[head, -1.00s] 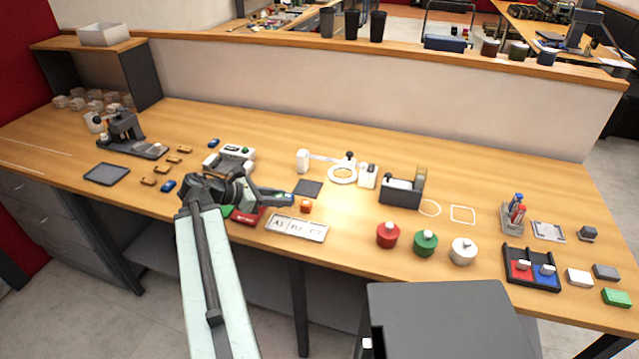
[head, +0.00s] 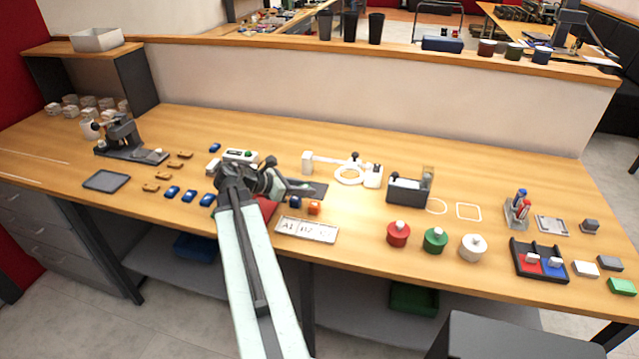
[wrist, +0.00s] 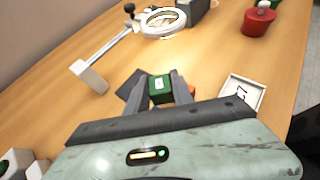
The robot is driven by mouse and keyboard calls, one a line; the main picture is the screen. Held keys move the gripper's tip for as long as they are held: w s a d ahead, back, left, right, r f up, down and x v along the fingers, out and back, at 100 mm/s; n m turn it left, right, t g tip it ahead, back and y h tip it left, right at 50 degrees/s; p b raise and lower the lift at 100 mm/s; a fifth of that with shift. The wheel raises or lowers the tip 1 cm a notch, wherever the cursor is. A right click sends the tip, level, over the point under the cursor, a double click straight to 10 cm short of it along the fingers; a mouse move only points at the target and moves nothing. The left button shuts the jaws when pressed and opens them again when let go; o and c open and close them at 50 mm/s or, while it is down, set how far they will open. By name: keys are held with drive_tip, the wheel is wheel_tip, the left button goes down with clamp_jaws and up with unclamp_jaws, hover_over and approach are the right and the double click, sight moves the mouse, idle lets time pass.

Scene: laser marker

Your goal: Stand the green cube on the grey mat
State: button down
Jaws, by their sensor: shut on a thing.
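The green cube (wrist: 160,92), with a white label on top, sits between the two fingers of my gripper (wrist: 163,85) in the wrist view. The gripper is shut on it. In the head view my gripper (head: 302,187) reaches over the left part of the grey mat (head: 320,190), and the cube is not made out there. The dark mat also shows in the wrist view (wrist: 130,85), beside and beyond the left finger. The cube overlaps the mat's area in the picture; whether it touches the mat I cannot tell.
A blue cube (head: 295,202) and an orange cube (head: 314,208) stand just in front of the mat. A white labelled plate (head: 307,231) lies nearer the front edge. A white ring lamp (head: 349,175) stands behind and right. Red, green and white knobbed pots are further right.

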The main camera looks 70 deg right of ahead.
drive_tip(key=d, duration=0.7)
drive_tip(key=shift+d+f+b, duration=0.15)
drive_tip(key=shift+f+b, duration=0.15)
drive_tip(key=shift+f, duration=0.1)
drive_tip(key=f+b, duration=0.2)
drive_tip(key=d+f+b, duration=0.1)
drive_tip(key=shift+s+d+f+b, duration=0.1)
drive_tip(key=shift+s+f+b, duration=0.1)
drive_tip(key=shift+f+b, duration=0.2)
drive_tip(key=shift+f, duration=0.15)
drive_tip(key=shift+w+r, duration=0.2)
drive_tip(key=shift+w, duration=0.05)
drive_tip(key=shift+f, duration=0.2)
drive_tip(key=c, duration=1.1)
unclamp_jaws()
drive_tip(key=shift+r, duration=0.1)
